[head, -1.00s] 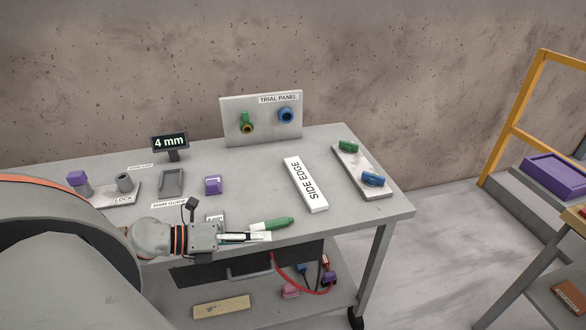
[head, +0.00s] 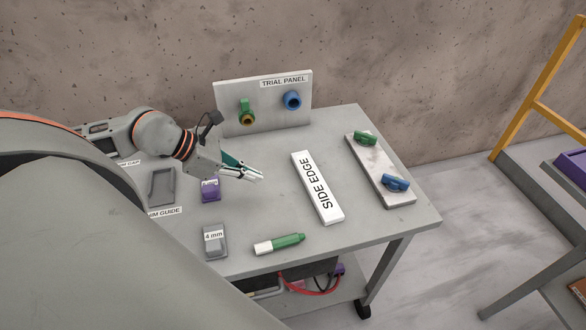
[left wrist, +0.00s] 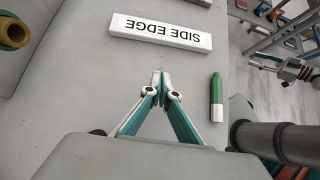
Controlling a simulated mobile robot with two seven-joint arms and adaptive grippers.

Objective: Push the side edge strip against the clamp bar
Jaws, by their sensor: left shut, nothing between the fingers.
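The side edge strip (head: 316,186) is a white bar marked SIDE EDGE, lying flat on the table; it also shows in the left wrist view (left wrist: 160,33). To its right, apart from it, lies a grey bar (head: 379,175) with a green clamp (head: 366,137) and a blue clamp (head: 396,183), which seems to be the clamp bar. My left gripper (head: 260,175) is shut and empty, left of the strip with a gap between. In the left wrist view its tips (left wrist: 159,76) point at the strip's long side. My right gripper is not clearly seen; a grey mechanism at that view's right may be it.
A green-and-white marker (head: 280,244) lies near the front edge. A 4 mm block (head: 215,242) and a purple block (head: 210,191) sit on the left. The trial panel (head: 264,104) stands at the back. The table between gripper and strip is clear.

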